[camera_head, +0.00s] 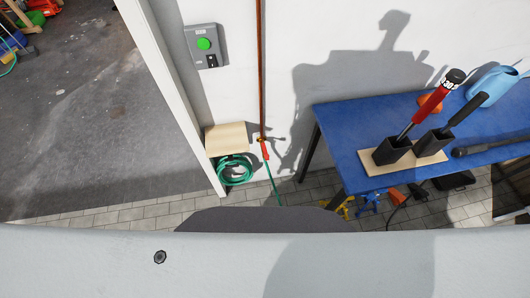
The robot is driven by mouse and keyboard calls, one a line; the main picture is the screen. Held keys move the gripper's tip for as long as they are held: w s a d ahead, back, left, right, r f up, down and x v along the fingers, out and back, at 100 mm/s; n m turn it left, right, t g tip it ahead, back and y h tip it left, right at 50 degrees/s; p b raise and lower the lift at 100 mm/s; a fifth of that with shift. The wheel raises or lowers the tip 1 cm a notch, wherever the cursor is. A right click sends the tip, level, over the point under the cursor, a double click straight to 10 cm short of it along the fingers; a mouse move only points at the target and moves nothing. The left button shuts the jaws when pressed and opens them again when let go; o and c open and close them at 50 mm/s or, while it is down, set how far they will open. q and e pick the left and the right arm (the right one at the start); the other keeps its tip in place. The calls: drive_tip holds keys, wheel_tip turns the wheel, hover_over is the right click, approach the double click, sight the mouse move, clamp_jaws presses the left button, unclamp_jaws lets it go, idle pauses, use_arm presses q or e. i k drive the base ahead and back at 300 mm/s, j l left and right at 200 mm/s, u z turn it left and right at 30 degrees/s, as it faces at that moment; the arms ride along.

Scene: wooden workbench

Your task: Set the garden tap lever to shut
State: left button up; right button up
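The garden tap (262,140) sits low on the white wall, at the bottom end of a brown vertical pipe (261,70). It is small in the head view. A red part (265,151) at the tap slants steeply downward. It may be the lever, but I cannot tell its exact setting. A thin green hose (273,184) runs down from there to the paving. Neither of my grippers shows in the view.
A blue table (345,150) with tools in black holders (392,150) stands at the right. A wooden box (226,137) and a coiled green hose (235,172) are left of the tap. A grey box with a green button (204,44) hangs above.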

sight(267, 156)
drive_tip(key=j+z, duration=0.4)
drive_tip(key=j, duration=0.25)
drive_tip(key=k+j+z, duration=0.1)
drive_tip(key=j+z, duration=0.3)
drive_tip(key=j, duration=0.25)
